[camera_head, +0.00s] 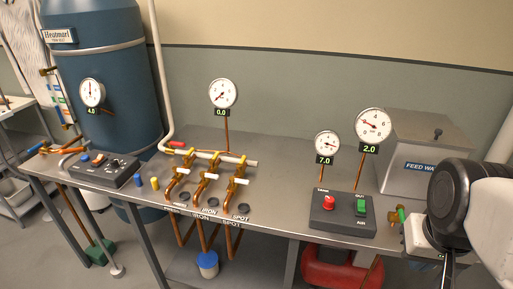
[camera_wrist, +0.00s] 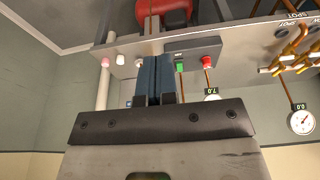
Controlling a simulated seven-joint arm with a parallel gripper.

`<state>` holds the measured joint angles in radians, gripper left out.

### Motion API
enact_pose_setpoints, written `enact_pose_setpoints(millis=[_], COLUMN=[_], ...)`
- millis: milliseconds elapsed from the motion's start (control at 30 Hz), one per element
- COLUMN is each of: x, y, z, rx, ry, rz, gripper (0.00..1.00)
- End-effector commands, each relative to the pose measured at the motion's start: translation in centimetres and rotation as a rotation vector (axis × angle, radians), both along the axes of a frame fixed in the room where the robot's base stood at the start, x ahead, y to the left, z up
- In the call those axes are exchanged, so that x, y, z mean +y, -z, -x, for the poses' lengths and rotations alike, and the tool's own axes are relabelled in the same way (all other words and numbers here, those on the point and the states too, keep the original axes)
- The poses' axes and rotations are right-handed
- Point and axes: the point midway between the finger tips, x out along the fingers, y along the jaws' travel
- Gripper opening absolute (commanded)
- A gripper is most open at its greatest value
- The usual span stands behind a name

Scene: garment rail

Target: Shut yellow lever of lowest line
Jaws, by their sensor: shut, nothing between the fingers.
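Labels in front include IRON and SPOT. Part of the branches (camera_wrist: 296,55) shows at the right in the wrist view. My gripper (camera_wrist: 153,35) is shut and empty, near the bench edge and well away from the branches.
A switch box (camera_head: 343,213) with red and green buttons stands between the branches and my arm. A feed water tank (camera_head: 425,150) is behind it. Gauges (camera_head: 222,93) stand on thin pipes. A blue boiler (camera_head: 105,60) and another switch box (camera_head: 103,169) are at the left.

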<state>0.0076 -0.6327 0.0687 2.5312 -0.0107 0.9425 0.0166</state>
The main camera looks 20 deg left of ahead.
Motion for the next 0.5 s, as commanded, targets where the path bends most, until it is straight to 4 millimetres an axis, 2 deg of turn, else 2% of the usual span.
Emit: enact_pose_setpoints(millis=[267, 500], x=[0.4, 1.4], y=[-0.7, -2.3], z=[-1.4, -4.6], rx=[0.01, 0.031], ry=[-0.034, -0.112], rz=[0.008, 0.029], gripper=[0.0, 0.0])
